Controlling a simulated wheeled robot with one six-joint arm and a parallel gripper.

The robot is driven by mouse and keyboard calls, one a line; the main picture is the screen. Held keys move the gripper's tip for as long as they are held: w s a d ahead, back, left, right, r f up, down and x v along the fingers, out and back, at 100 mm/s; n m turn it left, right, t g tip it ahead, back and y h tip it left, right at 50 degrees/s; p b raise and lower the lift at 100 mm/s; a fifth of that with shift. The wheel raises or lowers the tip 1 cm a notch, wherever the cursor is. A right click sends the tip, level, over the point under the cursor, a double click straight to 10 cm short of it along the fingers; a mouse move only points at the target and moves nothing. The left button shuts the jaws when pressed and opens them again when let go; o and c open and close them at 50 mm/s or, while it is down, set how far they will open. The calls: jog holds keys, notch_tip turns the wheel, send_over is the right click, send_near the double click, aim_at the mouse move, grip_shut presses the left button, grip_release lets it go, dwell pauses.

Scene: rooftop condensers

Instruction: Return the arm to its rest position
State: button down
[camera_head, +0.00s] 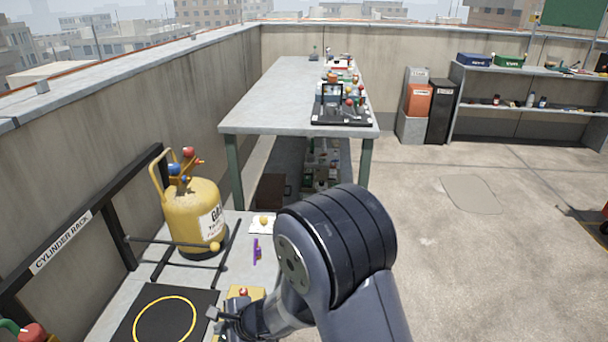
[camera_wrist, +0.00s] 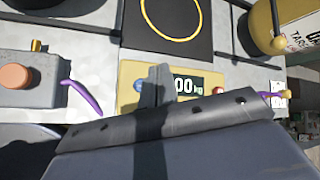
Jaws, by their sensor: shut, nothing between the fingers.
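My gripper (camera_head: 214,315) is low over the grey bench top (camera_head: 232,223), at the bottom of the head view, beside a yellow scale (camera_head: 246,292). My dark arm bends above it and hides part of the bench. In the wrist view the fingers of my gripper (camera_wrist: 157,84) are together, with nothing held. They stand in front of the yellow scale, whose display (camera_wrist: 187,85) reads "00 kg" where it shows. I cannot tell whether the fingers touch the scale.
A yellow gas cylinder (camera_head: 194,212) stands in the black cylinder rack (camera_head: 117,237) at left. A black mat (camera_head: 205,300) with a yellow ring lies in front. A long table (camera_head: 260,105) stands beyond. The concrete floor (camera_head: 440,270) at right is largely clear.

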notch_tip(320, 180, up, 2)
jog(key=shift+p, duration=0.35)
jog(key=shift+f, duration=0.1)
notch_tip(320, 180, down, 5)
jog(key=b, duration=0.3)
jog(key=shift+f+b, duration=0.15)
jog(key=shift+b, duration=0.2)
jog(key=shift+f+b, duration=0.45)
jog(key=shift+b, duration=0.35)
jog(key=shift+r+b, duration=0.1)
jog(key=shift+b, duration=0.35)
jog(key=shift+b, duration=0.4)
